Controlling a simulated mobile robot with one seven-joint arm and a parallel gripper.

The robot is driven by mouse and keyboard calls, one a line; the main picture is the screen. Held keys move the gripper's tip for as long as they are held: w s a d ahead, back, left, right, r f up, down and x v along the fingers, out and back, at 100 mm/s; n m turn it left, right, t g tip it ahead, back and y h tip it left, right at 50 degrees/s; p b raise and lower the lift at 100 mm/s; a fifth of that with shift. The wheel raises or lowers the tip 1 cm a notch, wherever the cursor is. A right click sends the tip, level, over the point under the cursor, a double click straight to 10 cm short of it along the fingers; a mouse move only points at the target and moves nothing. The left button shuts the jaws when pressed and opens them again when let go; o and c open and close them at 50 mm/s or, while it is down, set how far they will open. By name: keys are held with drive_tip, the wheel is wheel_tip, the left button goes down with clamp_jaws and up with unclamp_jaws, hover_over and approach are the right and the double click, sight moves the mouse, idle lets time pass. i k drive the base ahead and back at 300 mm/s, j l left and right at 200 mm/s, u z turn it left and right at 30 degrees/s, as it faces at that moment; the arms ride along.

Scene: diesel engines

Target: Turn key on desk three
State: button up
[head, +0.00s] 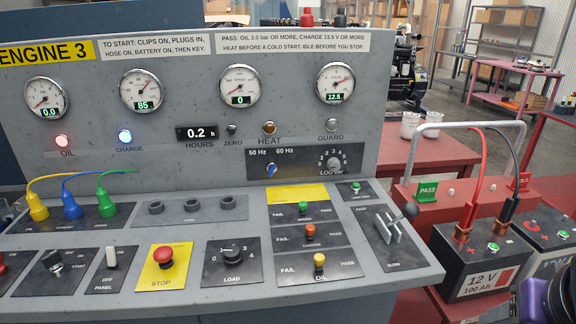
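Desk three is the grey console (300,110) labelled ENGINE 3. Its key switch (53,261) is at the lower left, on a dark plate with START lettering; the key's exact position is too small to tell. The red OIL lamp (62,141) and the bluish-white CHARGE lamp (125,136) are lit. The gauges read 0.0, 85, 0 and 12.5. A dark part of my arm shows at the lower right corner; my gripper is not in view.
Beside the key are the white PANEL switch (111,257), red STOP button (163,256) and LOAD knob (232,252). Yellow, blue and green plugs (72,206) stand above it. A black-knobbed lever (396,222) rises at right. Red and black leads reach the 12 V battery (475,262).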

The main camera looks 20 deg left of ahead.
sight(52, 261)
drive_tip(key=u, duration=2.6)
drive_tip(key=i+j+z, duration=0.15)
drive_tip(key=z, duration=0.25)
drive_tip(key=i+j+z, duration=0.15)
drive_tip(key=z, duration=0.25)
drive_tip(key=i+j+z, duration=0.15)
drive_tip(key=j, duration=0.25)
drive_tip(key=i+j+z, duration=0.15)
drive_tip(key=j, duration=0.3)
drive_tip(key=i+j, duration=0.1)
drive_tip(key=j, duration=0.3)
drive_tip(key=i+j, duration=0.15)
drive_tip(key=j, duration=0.25)
drive_tip(key=i+j+z, duration=0.1)
drive_tip(key=j, duration=0.35)
